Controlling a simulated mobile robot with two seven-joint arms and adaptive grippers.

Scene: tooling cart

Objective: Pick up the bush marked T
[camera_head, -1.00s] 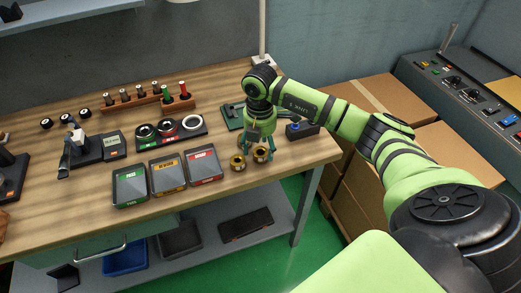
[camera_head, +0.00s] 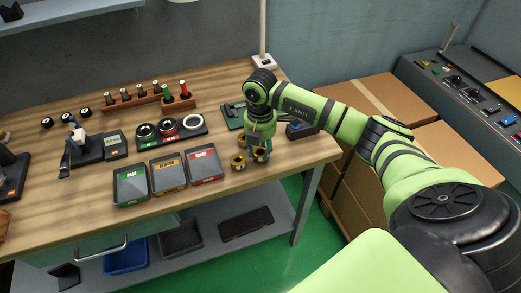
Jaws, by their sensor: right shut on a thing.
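Several small brass bushes stand near the front right corner of the wooden bench. One bush (camera_head: 238,164) stands at the front left of the group, and part of another shows behind it. My right gripper (camera_head: 261,154) points down and is shut on the front right bush (camera_head: 260,156), its fingers at the sides of it. The bush seems to be at bench level; I cannot tell whether it is lifted. The letter marks are too small to read, so I cannot tell which bush carries the T. My left gripper is not in view.
Three trays, green-labelled (camera_head: 130,186), orange-labelled (camera_head: 168,174) and red-labelled (camera_head: 203,167), lie left of the bushes. A gauge ring stand (camera_head: 168,131) is behind them. A dark blue box (camera_head: 300,130) sits close right of my gripper. The bench's front edge is near.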

